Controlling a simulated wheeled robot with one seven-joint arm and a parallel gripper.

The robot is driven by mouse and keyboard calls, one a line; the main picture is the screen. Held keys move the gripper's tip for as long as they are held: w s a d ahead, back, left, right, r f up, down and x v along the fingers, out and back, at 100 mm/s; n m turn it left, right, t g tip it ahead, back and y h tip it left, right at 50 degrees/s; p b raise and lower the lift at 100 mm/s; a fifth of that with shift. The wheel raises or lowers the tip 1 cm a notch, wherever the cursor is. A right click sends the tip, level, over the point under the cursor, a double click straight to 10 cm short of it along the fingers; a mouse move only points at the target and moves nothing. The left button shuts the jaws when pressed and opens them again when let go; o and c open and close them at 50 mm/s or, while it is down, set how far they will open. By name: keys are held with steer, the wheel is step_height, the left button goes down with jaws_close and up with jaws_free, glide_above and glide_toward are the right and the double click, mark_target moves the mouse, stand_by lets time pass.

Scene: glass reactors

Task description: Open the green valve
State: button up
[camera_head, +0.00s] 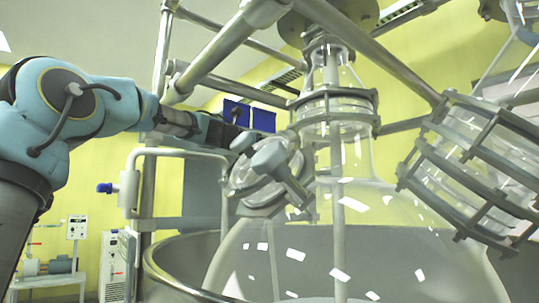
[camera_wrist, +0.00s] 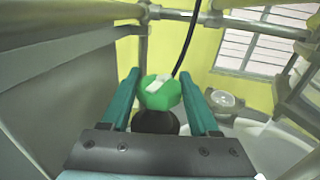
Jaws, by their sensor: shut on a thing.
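The green valve (camera_wrist: 160,94) has a green knob with a white mark on top and a dark part below it. It sits between the two teal fingers of my gripper (camera_wrist: 158,82) in the wrist view. My gripper is shut on the green valve, with one finger on each side of it. In the head view my arm reaches in from the left behind the metal frame. There the green valve and my fingertips are hidden behind the frame and the glass port.
A large glass reactor vessel (camera_head: 345,235) sits in a metal bowl (camera_head: 185,276). A flanged port (camera_head: 268,178) and a caged glass cylinder (camera_head: 475,170) stick out from it. A black cable (camera_wrist: 187,40) runs near the valve.

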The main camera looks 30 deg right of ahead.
steer(key=shift+t, duration=0.3)
steer(key=o, duration=1.4)
steer(key=shift+b+v, duration=3.25)
steer(key=shift+v, duration=2.15)
steer(key=shift+r, duration=0.1)
